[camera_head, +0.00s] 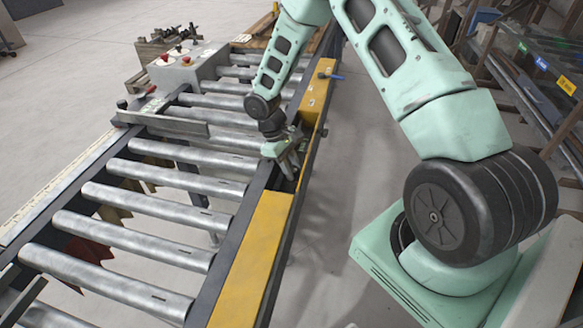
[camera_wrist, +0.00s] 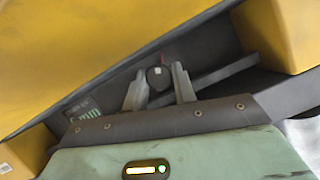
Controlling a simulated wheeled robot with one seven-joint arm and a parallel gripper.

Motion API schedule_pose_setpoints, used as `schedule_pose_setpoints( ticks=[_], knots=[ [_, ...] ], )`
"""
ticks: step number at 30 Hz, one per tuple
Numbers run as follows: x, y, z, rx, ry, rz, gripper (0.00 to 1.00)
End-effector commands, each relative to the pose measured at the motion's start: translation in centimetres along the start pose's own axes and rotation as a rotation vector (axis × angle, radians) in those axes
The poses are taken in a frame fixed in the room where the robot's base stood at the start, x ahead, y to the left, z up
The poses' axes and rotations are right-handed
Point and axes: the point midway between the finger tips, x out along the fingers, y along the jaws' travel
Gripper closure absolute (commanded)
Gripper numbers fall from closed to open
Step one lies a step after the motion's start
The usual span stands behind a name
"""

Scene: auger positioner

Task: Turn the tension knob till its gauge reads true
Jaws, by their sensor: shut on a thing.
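My gripper (camera_head: 291,160) reaches down to the yellow side rail of the roller conveyor. In the wrist view, my gripper (camera_wrist: 159,80) has its two grey fingers on either side of a small dark round knob (camera_wrist: 158,75) and is shut on it. The knob has a small pale mark on its face and a bit of red shows above it. It sits in a dark recess between yellow covers. A small gauge plate (camera_wrist: 83,108) with pale green markings lies left of the fingers, partly in view. Its reading is too blurred to tell.
The roller conveyor (camera_head: 150,226) runs along the left of my arm. A grey control box (camera_head: 187,66) with red buttons stands at its far side. A rack (camera_head: 540,85) stands at the right.

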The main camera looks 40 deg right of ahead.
Motion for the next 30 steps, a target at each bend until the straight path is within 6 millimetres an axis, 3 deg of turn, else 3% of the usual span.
schedule_pose_setpoints(
  ticks=[30],
  knots=[
    [-0.02,-0.42,0.06,-0.771,0.026,0.325,0.96]
  ],
)
